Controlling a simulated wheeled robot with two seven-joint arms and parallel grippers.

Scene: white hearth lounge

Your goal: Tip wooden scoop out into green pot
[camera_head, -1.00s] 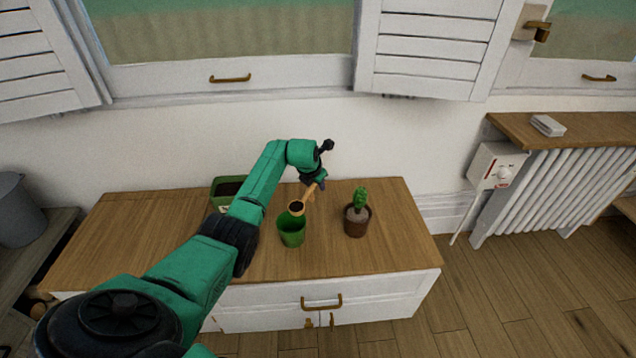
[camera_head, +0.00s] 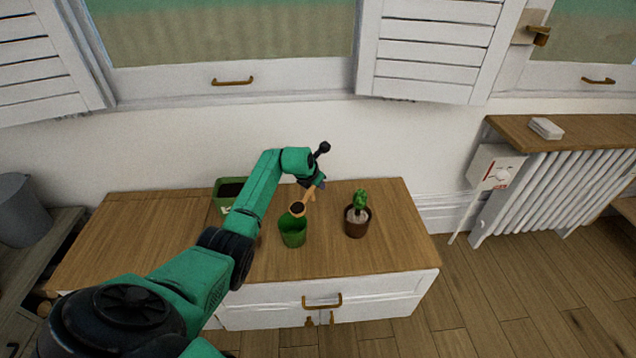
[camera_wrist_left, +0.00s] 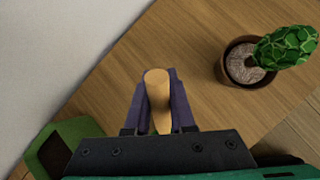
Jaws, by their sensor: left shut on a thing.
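The wooden scoop (camera_head: 298,208) holds dark soil in its bowl, which sits at the back rim of the green pot (camera_head: 293,234), over or just behind its opening. I cannot tell if they touch. My left gripper (camera_head: 319,184) is shut on the scoop's handle, up and to the right of the pot. My right gripper is not in view.
A square green planter (camera_head: 224,192) with dark soil stands behind my left arm. A brown pot with a cactus (camera_head: 357,222) stands right of the green pot. The wooden cabinet top (camera_head: 398,235) is clear at the right. A wall and window lie behind.

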